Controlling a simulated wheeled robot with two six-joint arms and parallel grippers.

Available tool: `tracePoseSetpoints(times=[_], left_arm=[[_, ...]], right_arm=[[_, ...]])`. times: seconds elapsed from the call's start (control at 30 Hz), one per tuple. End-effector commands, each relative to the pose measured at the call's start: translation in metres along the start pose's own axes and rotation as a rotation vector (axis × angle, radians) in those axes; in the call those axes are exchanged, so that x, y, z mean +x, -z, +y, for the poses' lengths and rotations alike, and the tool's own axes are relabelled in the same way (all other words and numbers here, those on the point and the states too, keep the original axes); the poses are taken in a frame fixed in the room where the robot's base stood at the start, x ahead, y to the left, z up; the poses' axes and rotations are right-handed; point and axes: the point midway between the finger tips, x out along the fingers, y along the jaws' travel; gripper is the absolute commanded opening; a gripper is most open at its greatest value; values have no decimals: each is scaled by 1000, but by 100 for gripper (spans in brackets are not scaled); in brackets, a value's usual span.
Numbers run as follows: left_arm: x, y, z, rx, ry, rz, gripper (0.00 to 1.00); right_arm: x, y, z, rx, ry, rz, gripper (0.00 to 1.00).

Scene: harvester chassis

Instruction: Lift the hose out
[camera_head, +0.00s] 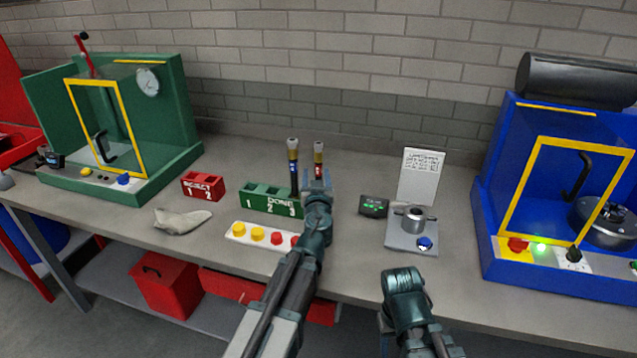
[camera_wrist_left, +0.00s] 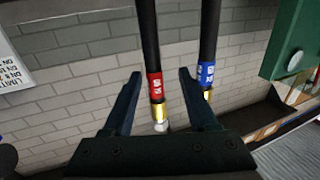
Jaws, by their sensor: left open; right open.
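Two dark hoses with brass ends stand upright at the right end of the green DONE rack (camera_head: 262,201). One has a blue label (camera_head: 294,165), the other a red label (camera_head: 319,160). My left gripper (camera_head: 317,178) is open at the red-labelled hose, hiding its lower part. In the left wrist view, which is upside down, the red-labelled hose (camera_wrist_left: 155,85) shows between the open fingers (camera_wrist_left: 160,74), not gripped. The blue-labelled hose (camera_wrist_left: 207,75) is outside, beside the right-hand finger. My right gripper (camera_head: 404,285) is low at the bench's front edge; its fingers are hard to make out.
A red REJECT rack (camera_head: 203,186), a grey cloth (camera_head: 182,220) and a yellow-and-red button strip (camera_head: 262,236) lie left. A fixture plate (camera_head: 412,240) with a white sign (camera_head: 420,175) stands right. Green (camera_head: 170,120) and blue (camera_head: 500,150) machines flank the bench.

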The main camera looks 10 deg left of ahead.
Motion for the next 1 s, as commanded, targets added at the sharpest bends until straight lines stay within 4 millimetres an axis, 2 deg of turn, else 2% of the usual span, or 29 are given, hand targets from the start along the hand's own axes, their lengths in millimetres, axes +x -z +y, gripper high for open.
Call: tracePoseSetpoints(times=[0.17,0.5,0.77,1.0], left_arm=[[4,1,1,0,0,0,58],[49,4,7,0,1,0,58],[51,4,7,0,0,0,58],[51,4,7,0,0,0,17]], right_arm=[[-1,0,0,0,0,0,50],[-4,0,0,0,0,0,50],[-4,0,0,0,0,0,50],[-4,0,0,0,0,0,50]])
